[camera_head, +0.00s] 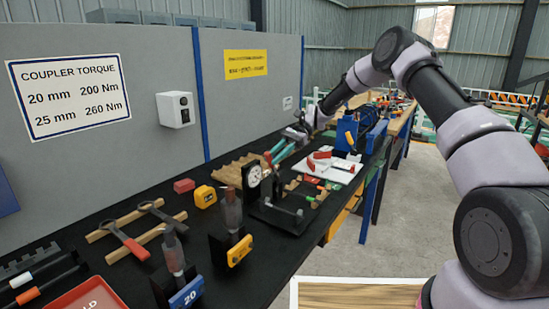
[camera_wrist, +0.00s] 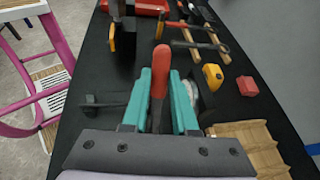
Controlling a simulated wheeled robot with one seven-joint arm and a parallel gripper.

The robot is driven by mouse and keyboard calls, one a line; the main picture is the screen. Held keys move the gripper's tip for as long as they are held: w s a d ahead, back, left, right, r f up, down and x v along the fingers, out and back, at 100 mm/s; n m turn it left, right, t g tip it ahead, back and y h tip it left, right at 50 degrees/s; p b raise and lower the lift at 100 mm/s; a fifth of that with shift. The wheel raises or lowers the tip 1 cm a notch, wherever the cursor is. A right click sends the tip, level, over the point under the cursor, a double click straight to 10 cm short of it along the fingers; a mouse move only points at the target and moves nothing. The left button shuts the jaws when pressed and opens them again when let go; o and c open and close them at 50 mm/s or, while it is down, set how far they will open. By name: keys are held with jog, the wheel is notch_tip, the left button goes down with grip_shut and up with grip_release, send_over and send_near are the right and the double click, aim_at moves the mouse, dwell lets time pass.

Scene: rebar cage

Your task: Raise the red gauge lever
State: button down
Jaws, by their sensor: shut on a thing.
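The gauge has a round white dial (camera_head: 253,175) on a black base (camera_head: 285,213) on the dark bench. Its red lever (camera_wrist: 162,60) shows in the wrist view, with its red end sticking out beyond my fingertips. My gripper (camera_wrist: 160,92) has teal fingers on both sides of the lever and is shut on it. In the head view my gripper (camera_head: 279,152) reaches in just behind the dial, where the lever is hard to make out. In the wrist view the dial is mostly hidden behind the right finger.
A yellow tape measure (camera_head: 205,196), a red block (camera_head: 184,186) and a ribbed wooden piece (camera_head: 238,169) lie close by. Holders with blue (camera_head: 186,293) and yellow tags stand nearer. A white board (camera_head: 333,169) with red parts lies beyond. The grey wall panel (camera_head: 150,130) bounds the bench.

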jog(key=shift+f, duration=0.1)
jog(key=c, duration=0.7)
grip_release()
jog(key=v, duration=1)
jog(key=shift+w+d, duration=0.25)
